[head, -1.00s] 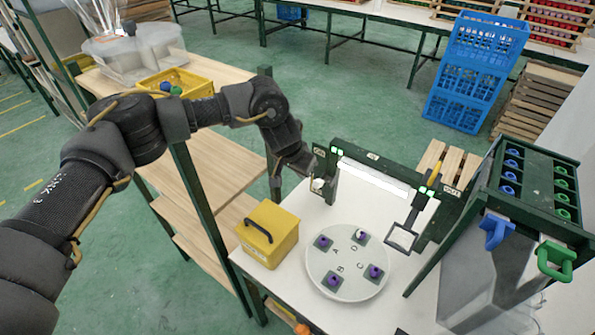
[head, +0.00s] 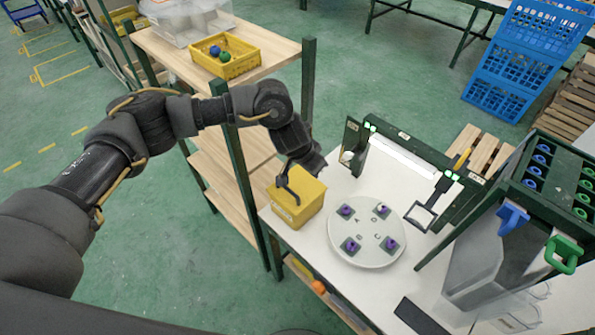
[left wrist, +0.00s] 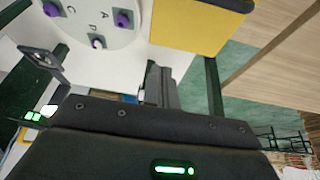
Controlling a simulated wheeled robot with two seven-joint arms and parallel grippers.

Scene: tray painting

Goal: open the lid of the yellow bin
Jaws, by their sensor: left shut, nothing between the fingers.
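The yellow bin (head: 300,208) stands on the white table at its left end, with a black handle (head: 288,186) on its top. Its lid looks closed. My left gripper (head: 316,166) is at the bin's far upper edge, partly overlapping it in the head view; whether it touches cannot be told. In the left wrist view the bin (left wrist: 198,25) shows at the top, beyond the left gripper's fingers (left wrist: 158,85). The left gripper is shut with nothing in it. My right gripper is out of view.
A round white turntable (head: 368,255) with purple-topped pieces stands right of the bin. A dark green frame (head: 420,155) runs behind it. A wooden shelf (head: 262,60) with a yellow crate (head: 240,66) is at left. A rack (head: 555,165) with blue and green hooks stands at right.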

